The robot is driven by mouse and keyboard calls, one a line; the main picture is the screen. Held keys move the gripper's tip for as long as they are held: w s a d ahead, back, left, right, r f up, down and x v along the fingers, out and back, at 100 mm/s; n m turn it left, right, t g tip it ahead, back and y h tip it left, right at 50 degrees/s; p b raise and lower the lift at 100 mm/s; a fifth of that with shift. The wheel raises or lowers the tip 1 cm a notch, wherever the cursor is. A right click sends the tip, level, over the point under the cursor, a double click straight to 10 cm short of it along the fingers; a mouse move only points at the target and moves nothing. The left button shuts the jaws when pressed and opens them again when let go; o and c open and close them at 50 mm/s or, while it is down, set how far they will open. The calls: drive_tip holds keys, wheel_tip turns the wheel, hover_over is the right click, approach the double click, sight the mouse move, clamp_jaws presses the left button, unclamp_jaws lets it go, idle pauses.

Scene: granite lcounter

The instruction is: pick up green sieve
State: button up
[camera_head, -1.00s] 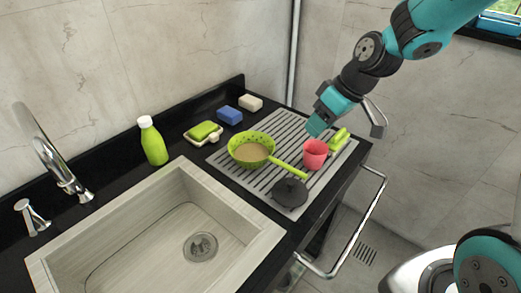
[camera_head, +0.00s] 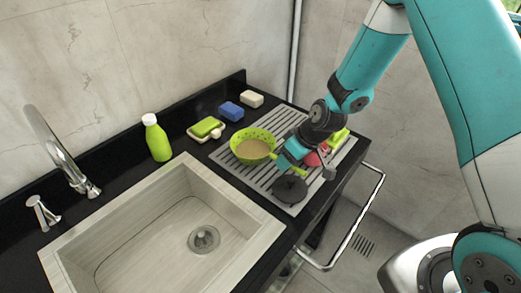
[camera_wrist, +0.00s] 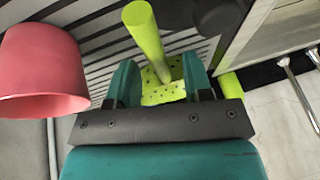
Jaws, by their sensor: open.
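The green sieve (camera_head: 253,136) sits on the grey drying rack, its perforated bowl to the left and its handle pointing toward the lower right. My gripper (camera_head: 287,158) is low over the handle side of the sieve and hides part of the handle. In the wrist view, my gripper (camera_wrist: 161,78) is open, with one teal finger on each side. I cannot tell whether a finger touches the handle.
A red cup (camera_head: 313,159) stands close beside my gripper, and at left in the wrist view (camera_wrist: 40,65). A dark round item (camera_head: 290,189) lies on the rack (camera_head: 262,180). The sink (camera_head: 190,215), green bottle (camera_head: 157,140) and soap dish (camera_head: 203,131) are to the left.

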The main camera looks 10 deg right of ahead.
drive_tip(key=shift+x, duration=1.05)
clamp_jaws()
drive_tip(key=shift+r, duration=0.1)
